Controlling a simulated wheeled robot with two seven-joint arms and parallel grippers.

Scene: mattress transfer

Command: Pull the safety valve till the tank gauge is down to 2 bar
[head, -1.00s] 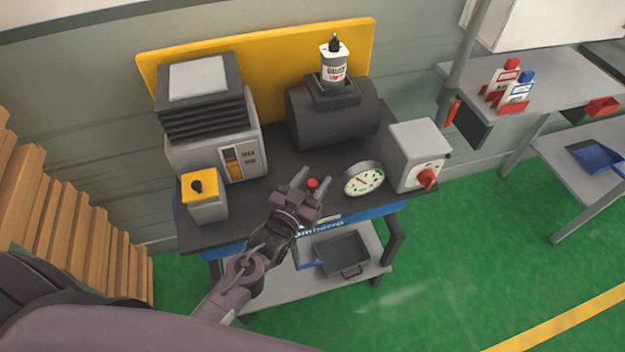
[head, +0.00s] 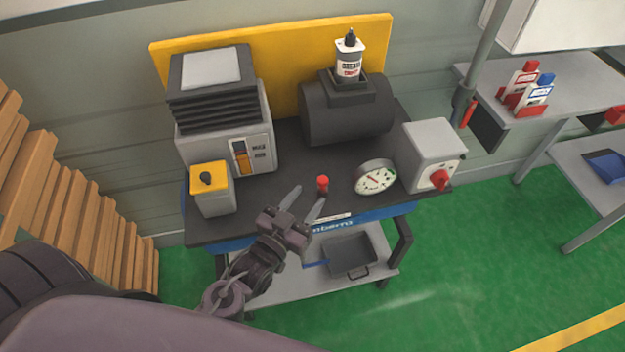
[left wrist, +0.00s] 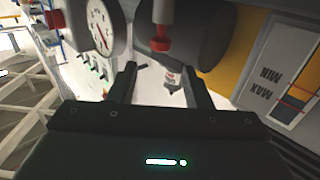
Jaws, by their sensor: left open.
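The safety valve (head: 323,184) is a small upright red knob on a dark stem at the bench's front, left of the gauge. The tank gauge (head: 374,177) is a round white dial with a red needle; its reading is too small to tell. The dark tank (head: 346,108) lies behind them. My left gripper (head: 305,202) is open and empty, in front of and left of the valve, not around it. In the left wrist view, the red knob (left wrist: 160,44) is beyond the open fingertips, and the dial (left wrist: 104,26) is at upper left. My right gripper is not in view.
A grey compressor unit (head: 217,118) and a yellow-topped box (head: 212,190) stand on the left of the dark bench. A grey box with a red switch (head: 432,156) stands right of the gauge. A bottle (head: 349,60) sits on the tank. Bench space left of the valve is clear.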

